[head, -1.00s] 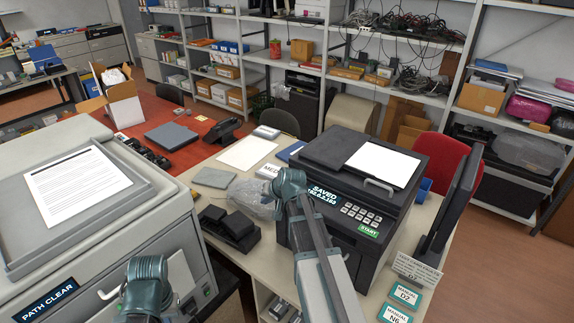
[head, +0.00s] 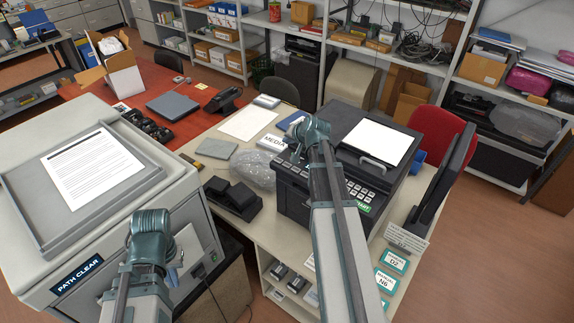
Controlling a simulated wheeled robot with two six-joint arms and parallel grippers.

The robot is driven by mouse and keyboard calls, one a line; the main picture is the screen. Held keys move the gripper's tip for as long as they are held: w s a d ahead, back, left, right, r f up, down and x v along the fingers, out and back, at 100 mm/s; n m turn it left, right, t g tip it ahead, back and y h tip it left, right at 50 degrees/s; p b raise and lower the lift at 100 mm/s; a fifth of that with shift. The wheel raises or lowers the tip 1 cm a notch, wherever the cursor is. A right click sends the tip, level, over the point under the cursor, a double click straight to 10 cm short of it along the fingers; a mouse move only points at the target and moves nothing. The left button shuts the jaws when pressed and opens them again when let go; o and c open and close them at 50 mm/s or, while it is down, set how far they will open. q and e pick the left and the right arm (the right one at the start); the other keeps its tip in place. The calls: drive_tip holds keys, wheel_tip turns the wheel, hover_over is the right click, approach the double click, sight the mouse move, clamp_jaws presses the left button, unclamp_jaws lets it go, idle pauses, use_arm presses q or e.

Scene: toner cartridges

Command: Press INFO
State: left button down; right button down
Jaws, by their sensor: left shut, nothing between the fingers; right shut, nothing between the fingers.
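The dark printer (head: 293,207) stands on the light table. Its keypad (head: 361,190) of small pale keys and its green START key (head: 364,207) show right of my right arm. No key marked INFO is legible. My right arm hides the printer's display and part of its panel. My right gripper (head: 297,150) is shut and empty, over the printer's left front top; its fingertips are mostly hidden, so contact cannot be told. My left gripper (head: 173,268) is shut and empty, in front of the grey machine (head: 185,205), which shows PATH CLEAR (head: 77,273).
A dark monitor (head: 440,185) and a standing sign stand right of the printer. Manual cards (head: 387,283) lie at the table's right front. A clear bag (head: 253,168) and a black device (head: 232,198) lie left of the printer. A red chair (head: 437,128) is behind.

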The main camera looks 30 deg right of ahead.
sight(288, 167)
drive_tip(key=shift+f+b, duration=4.25)
drive_tip(key=shift+f, duration=0.1)
drive_tip(key=shift+f, duration=0.1)
drive_tip(key=shift+f+b, duration=0.3)
drive_tip(key=shift+b, duration=0.1)
drive_tip(key=shift+f+b, duration=0.35)
drive_tip(key=shift+f, duration=0.05)
drive_tip(key=shift+r, duration=0.15)
drive_tip(key=shift+r+p, duration=0.7)
drive_tip(key=shift+p, duration=0.1)
wheel_tip(288, 167, up, 5)
drive_tip(key=p, duration=0.5)
